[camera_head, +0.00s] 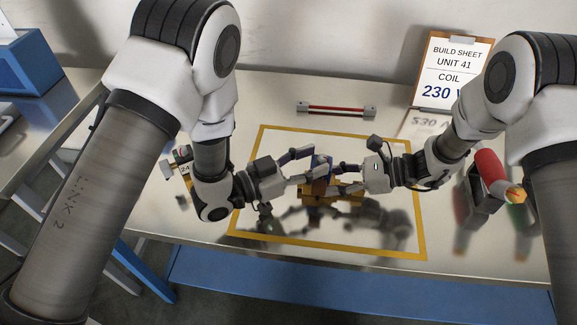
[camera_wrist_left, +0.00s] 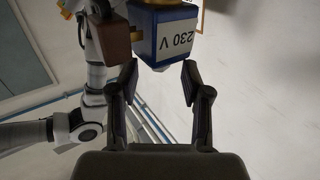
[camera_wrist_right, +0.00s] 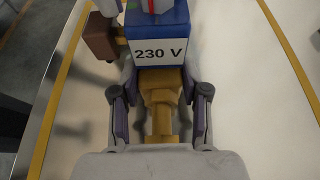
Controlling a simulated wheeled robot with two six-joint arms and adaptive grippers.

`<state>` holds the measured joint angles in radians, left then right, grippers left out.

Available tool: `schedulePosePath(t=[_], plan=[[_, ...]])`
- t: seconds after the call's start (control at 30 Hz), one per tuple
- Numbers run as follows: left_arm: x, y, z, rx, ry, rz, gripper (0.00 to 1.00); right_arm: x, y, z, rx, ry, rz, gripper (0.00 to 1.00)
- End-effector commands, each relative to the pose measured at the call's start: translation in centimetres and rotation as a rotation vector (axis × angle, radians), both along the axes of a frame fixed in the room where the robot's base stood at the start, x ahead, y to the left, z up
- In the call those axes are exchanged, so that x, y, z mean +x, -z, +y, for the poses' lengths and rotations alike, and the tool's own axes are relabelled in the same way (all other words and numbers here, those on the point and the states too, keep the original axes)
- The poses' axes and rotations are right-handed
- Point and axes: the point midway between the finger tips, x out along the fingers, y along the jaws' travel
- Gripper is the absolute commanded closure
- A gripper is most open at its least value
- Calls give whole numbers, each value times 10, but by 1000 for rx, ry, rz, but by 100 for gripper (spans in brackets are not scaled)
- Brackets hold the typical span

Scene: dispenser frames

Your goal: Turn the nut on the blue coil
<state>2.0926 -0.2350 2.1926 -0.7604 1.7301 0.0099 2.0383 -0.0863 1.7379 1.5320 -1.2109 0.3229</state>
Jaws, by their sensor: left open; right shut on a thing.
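The blue coil (camera_head: 321,162) sits on a brass valve body (camera_head: 330,198) inside the yellow-outlined area, partly hidden by my grippers. Its white 230 V label shows in the left wrist view (camera_wrist_left: 178,40) and the right wrist view (camera_wrist_right: 160,53). My right gripper (camera_wrist_right: 160,90) is shut on the brass body (camera_wrist_right: 160,84) just below the coil. My left gripper (camera_wrist_left: 155,75) is open, with the coil just beyond its fingertips and nothing between them. The nut cannot be made out clearly; a red and grey part (camera_wrist_right: 155,6) shows at the coil's far end, cut by the frame edge.
A brown block (camera_wrist_right: 101,38) is beside the coil. A red-barred rack (camera_head: 336,109) lies at the back. A build sheet (camera_head: 452,75) reads coil 230 V. A holder with a red-handled tool (camera_head: 489,168) stands right. A small part marked 24 (camera_head: 184,169) lies left.

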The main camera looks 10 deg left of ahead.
Motion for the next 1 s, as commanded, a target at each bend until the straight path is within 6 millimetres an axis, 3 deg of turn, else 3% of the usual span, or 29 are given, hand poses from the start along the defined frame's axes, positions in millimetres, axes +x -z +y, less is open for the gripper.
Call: schedulePosePath(t=[0.2, 0.4, 0.83, 1.0], plan=[[-31, -1, 48, -7, -10, 5, 52, 1, -1, 0, 2, 1, -1, 100], [-51, -1, 76, -4, -6, 3, 52, 1, -1, 0, 2, 1, -1, 100], [-57, -3, 81, -2, 2, -2, 52, 1, -1, 0, 2, 1, -1, 100], [-39, -43, 65, -4, 56, -16, 52, 1, -1, 0, 2, 1, -1, 100]])
